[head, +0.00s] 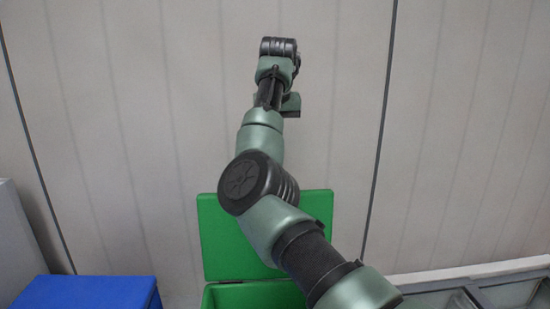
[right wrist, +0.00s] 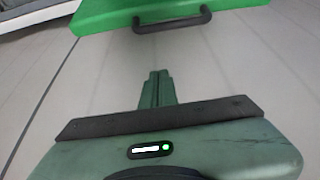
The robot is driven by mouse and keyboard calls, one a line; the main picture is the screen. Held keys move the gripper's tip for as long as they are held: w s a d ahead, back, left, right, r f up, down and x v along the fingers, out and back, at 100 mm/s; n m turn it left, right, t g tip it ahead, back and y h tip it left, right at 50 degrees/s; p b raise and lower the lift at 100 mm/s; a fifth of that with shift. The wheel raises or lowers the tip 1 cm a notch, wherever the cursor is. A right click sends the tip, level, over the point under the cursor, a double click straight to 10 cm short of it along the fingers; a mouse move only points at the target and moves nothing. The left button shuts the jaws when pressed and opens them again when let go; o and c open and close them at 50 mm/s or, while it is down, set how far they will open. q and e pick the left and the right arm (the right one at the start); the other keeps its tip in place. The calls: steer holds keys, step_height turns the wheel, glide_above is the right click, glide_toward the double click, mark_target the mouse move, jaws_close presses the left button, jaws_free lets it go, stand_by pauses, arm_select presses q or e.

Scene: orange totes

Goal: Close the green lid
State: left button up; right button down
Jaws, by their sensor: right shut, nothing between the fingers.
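The green lid (head: 225,240) stands raised and open at the back of the green box (head: 255,296), in front of the wall. My right arm crosses in front of the lid and hides part of it, and reaches up above it. In the right wrist view the lid (right wrist: 105,14) shows at the top with a black handle (right wrist: 172,20). My right gripper (right wrist: 157,76) is shut and empty, apart from the lid and handle. My left gripper is in neither view.
A blue lid or box top (head: 85,292) is left of the green box. A grey box (head: 18,240) stands at the far left edge. Grey trays (head: 480,285) lie at the lower right. A panelled wall (head: 120,130) rises behind everything.

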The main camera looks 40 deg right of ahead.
arm_select(q)
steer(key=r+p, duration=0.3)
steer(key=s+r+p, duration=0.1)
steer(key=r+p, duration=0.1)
steer(key=p, duration=0.1)
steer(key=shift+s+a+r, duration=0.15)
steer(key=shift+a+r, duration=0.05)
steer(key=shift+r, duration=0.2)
arm_select(e)
step_height(320, 180, down, 9)
steer(key=shift+s+a, duration=0.15)
steer(key=shift+s, duration=0.1)
steer(key=shift+r, duration=0.1)
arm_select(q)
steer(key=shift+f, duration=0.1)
